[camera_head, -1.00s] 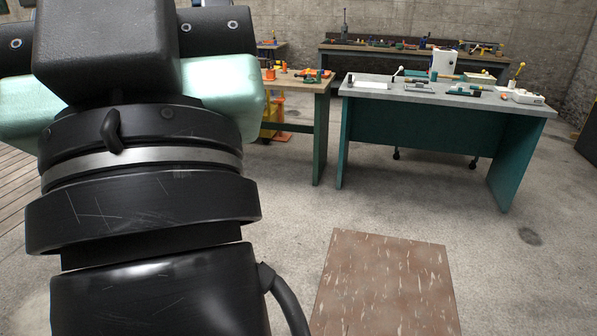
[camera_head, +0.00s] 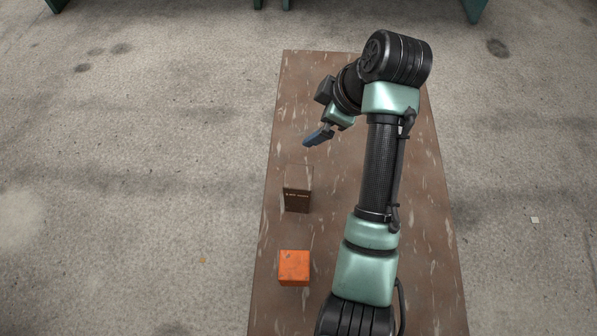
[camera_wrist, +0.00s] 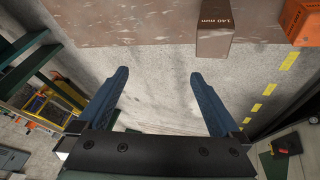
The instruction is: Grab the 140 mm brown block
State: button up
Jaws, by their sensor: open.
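The brown block (camera_head: 298,190) stands on the brown speckled bench top, left of my arm in the head view. In the wrist view the brown block (camera_wrist: 215,30) is at the top, right of centre, with "140 mm" printed on it. My gripper (camera_head: 319,137) is above and beyond the block in the head view, apart from it. In the wrist view my gripper (camera_wrist: 157,75) shows two blue fingers spread wide, with nothing between them.
An orange block (camera_head: 294,267) stands on the brown bench top (camera_head: 275,215) nearer me than the brown block. It also shows in the wrist view's top right corner (camera_wrist: 302,22). Bare concrete floor lies either side of the bench top.

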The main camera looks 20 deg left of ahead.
aim_at(307, 177)
jog(key=s+f+g, duration=0.1)
jog(key=f, duration=0.1)
jog(key=s+d+f+n+g+b, duration=0.1)
jog(key=s+f, duration=0.1)
jog(key=f, duration=0.1)
jog(key=s+f+n+g, duration=0.1)
jog(key=s+f, duration=0.1)
jog(key=shift+s+d+f+g, duration=0.1)
jog(key=shift+d+f+g, duration=0.1)
jog(key=shift+g, duration=0.2)
jog(key=shift+n, duration=0.3)
jog(key=b+x, duration=0.1)
jog(key=x, duration=0.5)
jog(key=shift+s+a+f, duration=0.15)
jog(key=shift+s+f, duration=0.05)
jog(key=shift+f, duration=0.05)
jog(key=shift+b+x, duration=0.85)
jog(key=shift+x, duration=2.15)
jog(key=shift+r, duration=0.1)
grip_shut()
